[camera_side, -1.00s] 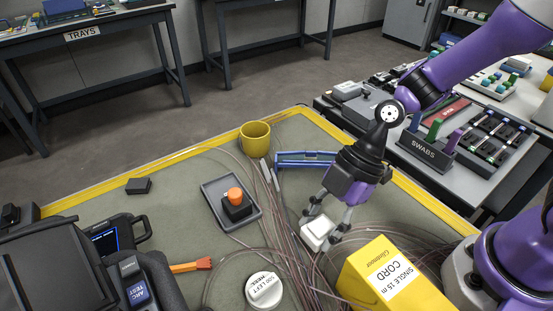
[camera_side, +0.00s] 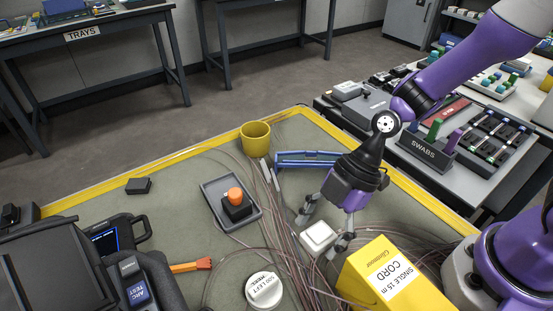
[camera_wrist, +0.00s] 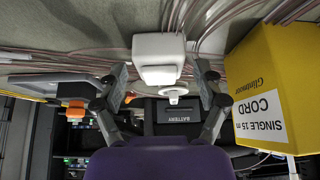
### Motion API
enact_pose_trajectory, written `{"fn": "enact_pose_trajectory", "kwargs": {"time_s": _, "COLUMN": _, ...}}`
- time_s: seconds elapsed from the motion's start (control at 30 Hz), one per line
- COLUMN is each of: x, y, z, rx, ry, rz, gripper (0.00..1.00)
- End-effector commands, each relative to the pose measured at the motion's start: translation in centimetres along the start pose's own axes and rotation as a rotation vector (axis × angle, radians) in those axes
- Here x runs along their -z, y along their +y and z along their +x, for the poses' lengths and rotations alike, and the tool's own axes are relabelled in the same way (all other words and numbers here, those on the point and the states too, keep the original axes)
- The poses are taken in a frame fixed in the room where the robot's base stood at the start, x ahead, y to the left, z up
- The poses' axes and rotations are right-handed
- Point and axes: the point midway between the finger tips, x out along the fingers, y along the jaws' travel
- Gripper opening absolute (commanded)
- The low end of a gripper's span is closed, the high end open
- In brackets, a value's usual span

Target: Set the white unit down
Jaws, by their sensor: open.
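The white unit (camera_side: 318,237) is a small box with rounded edges. In the side view it rests among the thin fibres on the mat, just left of the yellow cord box. My gripper (camera_side: 323,229) is open, its fingers spread on either side of the unit with gaps showing. In the wrist view the white unit (camera_wrist: 158,56) lies between and just beyond the open fingertips (camera_wrist: 164,78), apart from both.
The yellow cord box (camera_side: 384,278) stands close on the right. A round white labelled puck (camera_side: 264,290), a grey tray (camera_side: 213,190) with an orange-topped part (camera_side: 236,201), a yellow cup (camera_side: 255,139) and a blue tool (camera_side: 306,160) are around. Loose fibres cover the mat's middle.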

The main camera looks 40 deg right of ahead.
Motion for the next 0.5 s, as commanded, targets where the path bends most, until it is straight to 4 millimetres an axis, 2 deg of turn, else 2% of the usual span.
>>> {"fn": "enact_pose_trajectory", "kwargs": {"time_s": 0.17, "x": 0.1, "y": 0.1, "z": -2.5, "rx": -0.008, "ry": 0.001, "rz": 0.000, "gripper": 0.79}}
{"fn": "enact_pose_trajectory", "kwargs": {"time_s": 0.4, "x": 0.0, "y": 0.2, "z": -8.2, "rx": -0.010, "ry": 0.000, "rz": 0.001, "gripper": 0.79}}
{"fn": "enact_pose_trajectory", "kwargs": {"time_s": 0.5, "x": 0.0, "y": 0.1, "z": -10.0, "rx": -0.007, "ry": -0.001, "rz": 0.000, "gripper": 0.79}}
